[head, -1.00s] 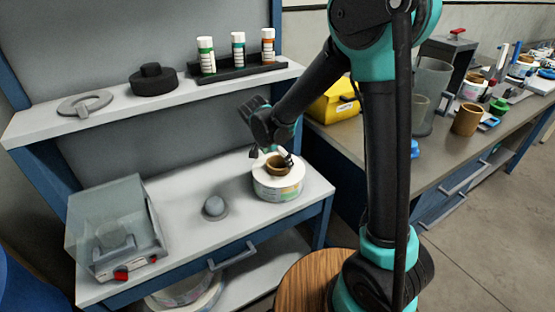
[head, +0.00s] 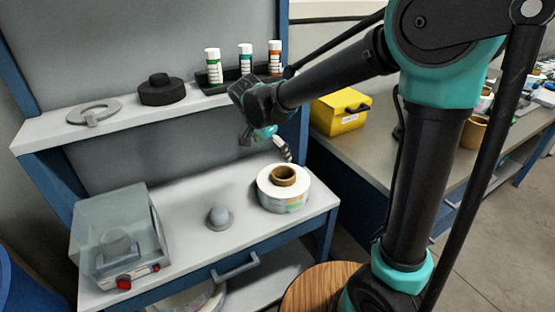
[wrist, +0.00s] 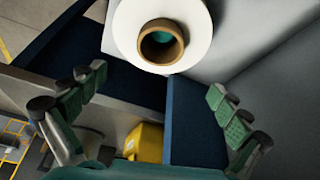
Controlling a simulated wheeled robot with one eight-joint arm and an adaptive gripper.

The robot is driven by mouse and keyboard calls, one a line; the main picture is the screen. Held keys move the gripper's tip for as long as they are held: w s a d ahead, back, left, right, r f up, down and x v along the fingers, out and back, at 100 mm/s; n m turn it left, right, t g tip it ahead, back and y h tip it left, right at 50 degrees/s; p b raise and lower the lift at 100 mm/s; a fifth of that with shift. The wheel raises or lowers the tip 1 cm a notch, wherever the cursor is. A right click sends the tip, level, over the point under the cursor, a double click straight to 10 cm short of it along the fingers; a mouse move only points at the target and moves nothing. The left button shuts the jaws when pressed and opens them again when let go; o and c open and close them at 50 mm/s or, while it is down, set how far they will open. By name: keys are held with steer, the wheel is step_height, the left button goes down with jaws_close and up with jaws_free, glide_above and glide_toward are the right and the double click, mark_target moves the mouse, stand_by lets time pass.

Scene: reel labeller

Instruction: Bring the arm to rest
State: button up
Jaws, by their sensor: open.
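My arm reaches across from the right in the head view. My gripper (head: 268,145) hangs above the bench, a little up and left of a white label reel (head: 283,195) with a brown core. In the wrist view my gripper (wrist: 165,115) has its two green-padded fingers wide apart with nothing between them. The reel also shows at the top of the wrist view (wrist: 193,20), apart from the fingers. It lies flat on the white worktop (head: 190,245).
A clear-lidded machine with red knobs (head: 122,240) and a grey round knob (head: 219,217) stand on the worktop. The shelf above holds bottles (head: 213,67), a black round piece (head: 160,90) and a grey ring (head: 94,111). A yellow box (head: 341,112) is on the side bench.

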steer(key=shift+s+a+r, duration=0.1)
steer(key=shift+s+r, duration=0.05)
steer(key=shift+r, duration=0.3)
steer(key=s+d+f+n+y, duration=0.1)
steer(key=s+d+f+n, duration=0.1)
steer(key=d, duration=0.5)
steer(key=s+d+f+n, duration=0.1)
steer(key=s+d+f, duration=0.1)
steer(key=d, duration=0.6)
steer(key=s+d+f+n+y, duration=0.1)
steer(key=s+d+f+n, duration=0.1)
steer(key=s+d, duration=0.3)
steer(key=s+d+f+n, duration=0.3)
steer(key=s+d+f, duration=0.2)
steer(key=s+d, duration=0.1)
steer(key=shift+s+d+f+t+y, duration=0.15)
steer(key=shift+d+f+t+y, duration=0.2)
steer(key=shift+d, duration=0.2)
steer(key=shift+a+r, duration=0.1)
